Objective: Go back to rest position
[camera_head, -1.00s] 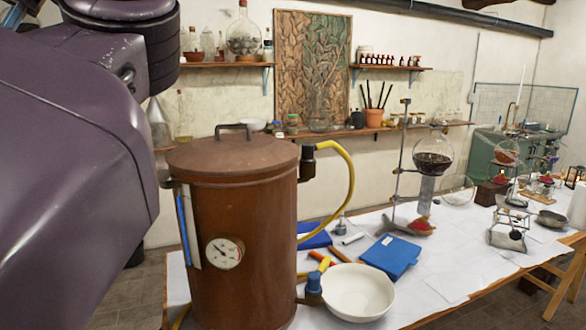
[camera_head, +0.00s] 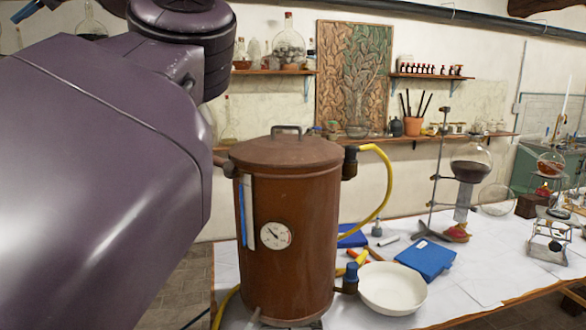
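My purple arm fills the left side of the head view, close to the camera. Neither of my grippers shows in this view, so I cannot see whether they hold anything. The arm partly covers the wall and shelf behind it. A brown metal boiler (camera_head: 290,215) with a lid and a round dial stands on the table, just right of my arm in the picture.
The white-covered table (camera_head: 470,285) holds a white bowl (camera_head: 392,290), a blue book (camera_head: 426,258) and a flask (camera_head: 470,165) on a stand. A yellow hose (camera_head: 386,190) loops from the boiler. Wall shelves (camera_head: 430,76) hold bottles. Bare floor (camera_head: 190,290) shows left of the table.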

